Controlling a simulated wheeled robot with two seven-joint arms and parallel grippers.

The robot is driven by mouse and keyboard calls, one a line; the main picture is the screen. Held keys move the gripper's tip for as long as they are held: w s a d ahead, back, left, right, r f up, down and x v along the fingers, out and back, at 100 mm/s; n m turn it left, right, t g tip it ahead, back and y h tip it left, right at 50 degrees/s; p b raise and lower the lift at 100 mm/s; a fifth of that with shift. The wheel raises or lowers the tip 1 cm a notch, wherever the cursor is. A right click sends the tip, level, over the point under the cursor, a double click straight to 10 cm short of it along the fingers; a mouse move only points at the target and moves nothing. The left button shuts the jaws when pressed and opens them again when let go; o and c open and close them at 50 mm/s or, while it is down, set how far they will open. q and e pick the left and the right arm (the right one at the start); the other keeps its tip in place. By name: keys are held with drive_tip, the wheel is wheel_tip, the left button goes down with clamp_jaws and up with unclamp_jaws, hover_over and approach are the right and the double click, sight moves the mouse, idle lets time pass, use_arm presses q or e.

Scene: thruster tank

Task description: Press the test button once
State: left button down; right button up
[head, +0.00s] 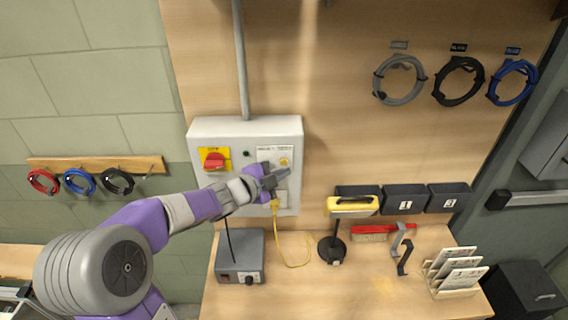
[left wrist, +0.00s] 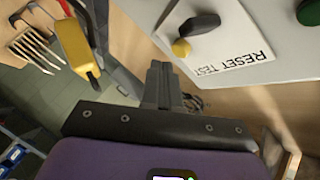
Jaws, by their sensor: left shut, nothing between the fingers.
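The white control box (head: 233,128) is on the wooden wall, with a small label plate (head: 268,150) at its upper right. A yellow button (head: 284,162) sits on that plate. In the left wrist view, the plate reads RESET TEST upside down, and the yellow button (left wrist: 181,47) is near the TEST end with a dark knob (left wrist: 200,27) beside it. My left gripper (head: 277,178) is shut and empty in front of the box, just below and left of the yellow button. In the wrist view its fingertips (left wrist: 160,72) appear apart from the button. My right gripper is out of view.
A red switch (head: 214,160) on a yellow plate and a dark green lamp (head: 246,153) share the box. A grey unit (head: 240,256) and yellow cable (head: 283,250) are below.

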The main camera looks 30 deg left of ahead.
use_arm(q)
drive_tip(key=shift+s+d+b, duration=0.2)
drive_tip(key=shift+s+d, duration=0.2)
drive_tip(key=shift+s, duration=0.3)
drive_tip(key=shift+s+d+b, duration=0.15)
drive_tip(key=shift+s+d, duration=0.3)
drive_tip(key=shift+s, duration=0.2)
drive_tip(key=shift+s+d+b, duration=0.2)
drive_tip(key=shift+s+d, duration=0.2)
drive_tip(key=shift+s, duration=0.3)
